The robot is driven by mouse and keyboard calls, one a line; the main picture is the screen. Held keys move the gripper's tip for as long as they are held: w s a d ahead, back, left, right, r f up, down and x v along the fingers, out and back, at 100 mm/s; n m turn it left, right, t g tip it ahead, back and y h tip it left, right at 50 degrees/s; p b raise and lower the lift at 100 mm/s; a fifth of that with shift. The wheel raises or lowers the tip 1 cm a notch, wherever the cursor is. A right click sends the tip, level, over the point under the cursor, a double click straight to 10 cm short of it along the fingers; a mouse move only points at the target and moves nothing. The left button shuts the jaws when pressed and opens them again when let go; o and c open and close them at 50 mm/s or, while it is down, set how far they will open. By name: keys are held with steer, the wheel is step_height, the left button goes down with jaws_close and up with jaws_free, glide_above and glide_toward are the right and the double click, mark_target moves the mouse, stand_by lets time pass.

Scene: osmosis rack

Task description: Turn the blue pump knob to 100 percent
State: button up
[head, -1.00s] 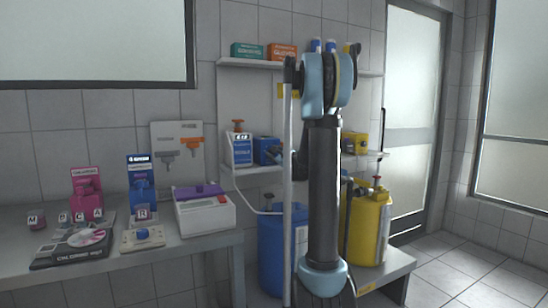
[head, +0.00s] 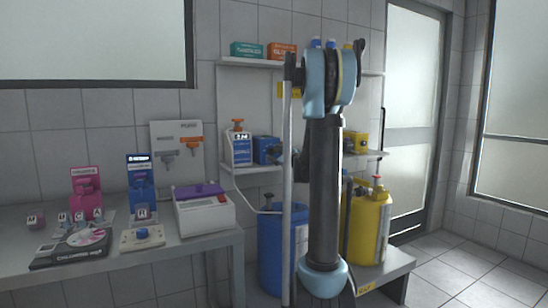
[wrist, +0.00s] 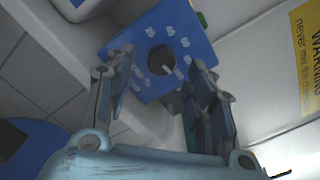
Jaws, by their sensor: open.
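The blue pump (head: 266,150) stands on the middle shelf in the head view, partly behind my arm. In the wrist view the blue pump face (wrist: 143,38) fills the upper middle, tilted, with pale marks around a round dark knob (wrist: 160,58). A short white pointer line on the knob points to the lower right of the picture. My gripper (wrist: 163,70) is open, with one finger left and one right below the knob. Whether either finger touches the knob I cannot tell. In the head view my gripper (head: 284,155) is near the pump, mostly hidden by my arm.
A yellow pump (head: 361,142) is farther right on the shelf. Blue (head: 268,235) and yellow (head: 371,228) canisters stand below. A yellow warning sign (wrist: 306,45) is at the right in the wrist view.

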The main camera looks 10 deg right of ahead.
steer(key=v, duration=0.9)
steer(key=shift+s, duration=0.1)
steer(key=s+a+f+n+g+y, duration=0.1)
steer(key=s+a+f+n+g, duration=0.45)
steer(key=s+n, duration=0.4)
steer(key=s+a+f+n+g, duration=0.4)
steer(key=s+a+f+n, duration=0.25)
steer(key=s, duration=0.65)
steer(key=s+d+f+n+g+h, duration=0.2)
steer(key=s+f, duration=0.5)
steer(key=s, duration=0.4)
steer(key=s+d+f+n+g+h, duration=0.3)
steer(key=s+d+f+n, duration=0.3)
steer(key=s, duration=0.5)
steer(key=shift+s+d+f+h, duration=0.2)
steer(key=shift+s+f+h, duration=0.2)
steer(key=shift+f+h, duration=0.35)
steer(key=shift+g, duration=0.25)
